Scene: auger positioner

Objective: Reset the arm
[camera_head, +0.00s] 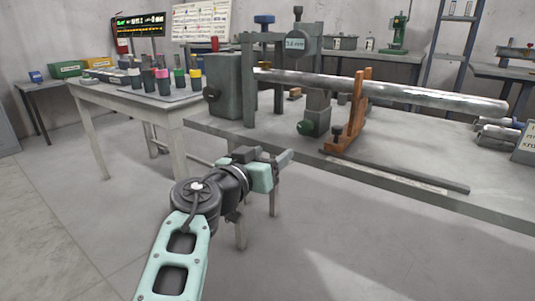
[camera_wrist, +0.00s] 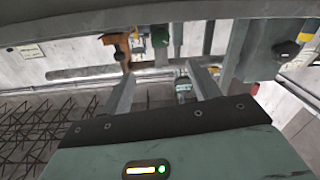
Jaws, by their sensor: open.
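My gripper (camera_head: 284,160) is at the end of my arm, in the middle of the head view, in front of the workbench (camera_head: 400,205) edge. In the wrist view my gripper (camera_wrist: 163,80) shows two grey fingers spread apart, with nothing between them. It is open and empty. My arm reaches forward from the bottom of the head view, with its wrist near the bench's front edge. The gripper looks apart from the bench and the machine on it.
A long metal rod (camera_head: 390,90) lies across a grey machine frame (camera_head: 249,85) and an orange support (camera_head: 352,115). A small table (camera_head: 140,102) on the left holds several coloured cups. Open floor (camera_head: 70,220) lies at lower left.

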